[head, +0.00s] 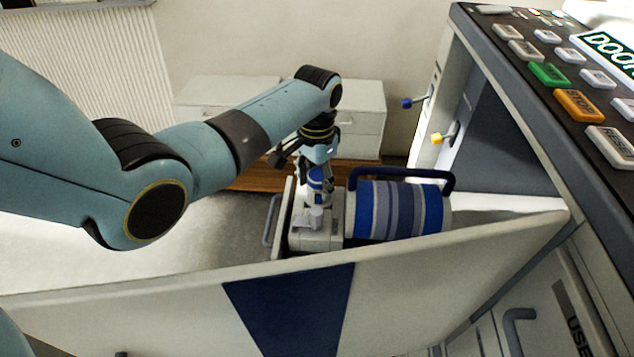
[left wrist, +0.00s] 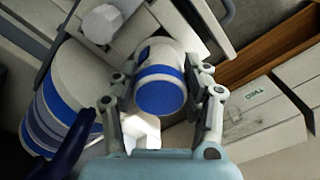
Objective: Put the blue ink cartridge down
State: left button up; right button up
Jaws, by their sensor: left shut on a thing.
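The blue ink cartridge (head: 316,186) is a white cylinder with a blue band and a blue end. My left gripper (head: 311,168) points down and is shut on it near its top. In the left wrist view the cartridge (left wrist: 161,92) sits between the two fingers, its blue end facing the camera. It looks roughly upright, above or on a pale grey block (head: 316,236) beside a large striped drum. I cannot tell whether its lower end touches the block. My right gripper is not in view.
The blue-and-grey striped drum (head: 398,212) with a dark blue handle (head: 400,173) lies close to the right. A pale panel (head: 420,270) runs in front. The machine's button panel (head: 560,75) is at upper right. White boxes (head: 358,112) stand behind.

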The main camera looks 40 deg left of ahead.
pick_arm(q)
jog(key=shift+r, duration=0.15)
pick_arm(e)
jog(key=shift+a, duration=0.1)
pick_arm(q)
jog(key=o, duration=0.8)
jog(key=shift+f, duration=0.2)
jog(key=o, duration=0.5)
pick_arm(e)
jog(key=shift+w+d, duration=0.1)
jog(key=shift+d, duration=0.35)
pick_arm(q)
notch_tip(320, 180, up, 12)
jog(key=p, duration=0.3)
jog(key=shift+f, duration=0.25)
jog(key=shift+r+p, duration=0.3)
jog(key=shift+r, duration=0.15)
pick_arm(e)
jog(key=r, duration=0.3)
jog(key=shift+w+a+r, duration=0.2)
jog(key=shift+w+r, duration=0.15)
